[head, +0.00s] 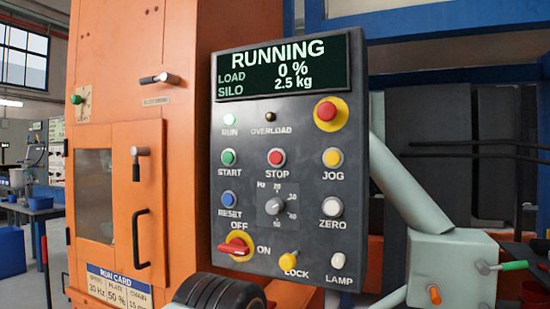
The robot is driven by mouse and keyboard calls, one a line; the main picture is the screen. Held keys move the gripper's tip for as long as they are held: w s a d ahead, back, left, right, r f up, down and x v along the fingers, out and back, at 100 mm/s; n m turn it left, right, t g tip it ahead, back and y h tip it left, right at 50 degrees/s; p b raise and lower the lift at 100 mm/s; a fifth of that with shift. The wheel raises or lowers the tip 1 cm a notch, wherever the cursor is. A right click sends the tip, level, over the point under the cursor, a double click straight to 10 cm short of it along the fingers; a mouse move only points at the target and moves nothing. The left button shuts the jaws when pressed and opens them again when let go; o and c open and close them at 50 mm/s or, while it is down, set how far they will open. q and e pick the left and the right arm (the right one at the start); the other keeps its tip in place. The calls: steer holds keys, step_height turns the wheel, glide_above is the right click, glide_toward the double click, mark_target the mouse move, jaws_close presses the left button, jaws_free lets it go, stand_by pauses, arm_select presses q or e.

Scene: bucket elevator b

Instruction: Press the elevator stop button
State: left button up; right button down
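The red stop button (276,157) sits on the dark control panel (215,190), above its STOP label. It is in the upper middle of the button rows, between the green start button (228,157) and the yellow jog button (333,157). Nothing covers it. The panel's display (285,65) reads RUNNING, LOAD 0 %, SILO 2.5 kg. The green run lamp (230,120) looks lit, and the overload lamp (270,117) is dark.
A red emergency button (326,111) on a yellow base is at upper right. Below are a blue reset button (228,199), a speed knob (274,206), a white zero button (332,206) and a red-yellow switch (235,247). An orange cabinet (185,120) stands left.

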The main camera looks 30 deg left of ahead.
arm_select(q)
jaws_close()
stand_by(1.4)
